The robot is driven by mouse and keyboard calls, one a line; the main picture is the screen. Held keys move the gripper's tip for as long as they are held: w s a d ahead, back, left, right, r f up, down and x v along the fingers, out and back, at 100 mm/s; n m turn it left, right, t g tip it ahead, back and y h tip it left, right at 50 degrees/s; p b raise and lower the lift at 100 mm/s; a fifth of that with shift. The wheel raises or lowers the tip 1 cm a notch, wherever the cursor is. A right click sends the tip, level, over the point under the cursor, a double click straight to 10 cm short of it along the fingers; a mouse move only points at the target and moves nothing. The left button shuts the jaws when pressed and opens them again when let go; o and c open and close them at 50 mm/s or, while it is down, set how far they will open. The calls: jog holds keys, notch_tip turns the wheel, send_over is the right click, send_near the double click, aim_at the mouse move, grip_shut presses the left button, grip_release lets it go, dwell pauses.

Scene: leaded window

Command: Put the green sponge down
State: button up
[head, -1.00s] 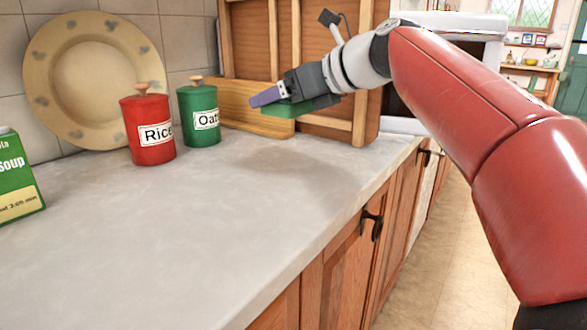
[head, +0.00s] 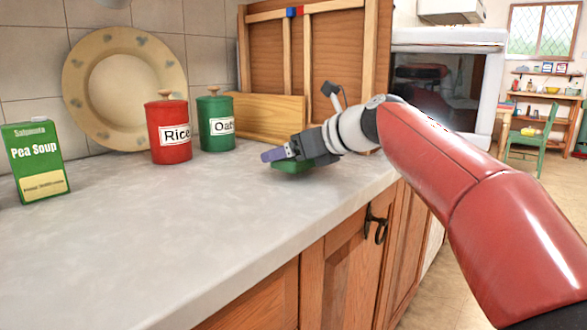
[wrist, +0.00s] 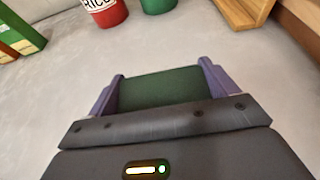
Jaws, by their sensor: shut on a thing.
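The green sponge (head: 292,165) is between the fingers of my gripper (head: 276,157), low over the grey countertop (head: 190,205) near its right end. In the wrist view the sponge (wrist: 160,88) fills the space between the two purple fingers of my gripper (wrist: 160,90), which is shut on it. The sponge's underside is hidden, so I cannot tell whether it touches the counter.
A red Rice canister (head: 169,132), a green Oats canister (head: 216,123) and a wooden board (head: 262,117) stand at the back. A Pea Soup box (head: 36,160) is at left, a plate (head: 122,88) behind. The middle counter is clear.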

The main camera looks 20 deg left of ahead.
jog(key=shift+f+b, duration=0.3)
jog(key=shift+f, duration=0.45)
jog(key=shift+r, duration=0.15)
jog(key=o, duration=0.7)
jog(key=shift+d+r, duration=0.1)
jog(key=v, duration=1.1)
jog(key=shift+s+d+p, duration=0.25)
jog(key=shift+d+p, duration=0.1)
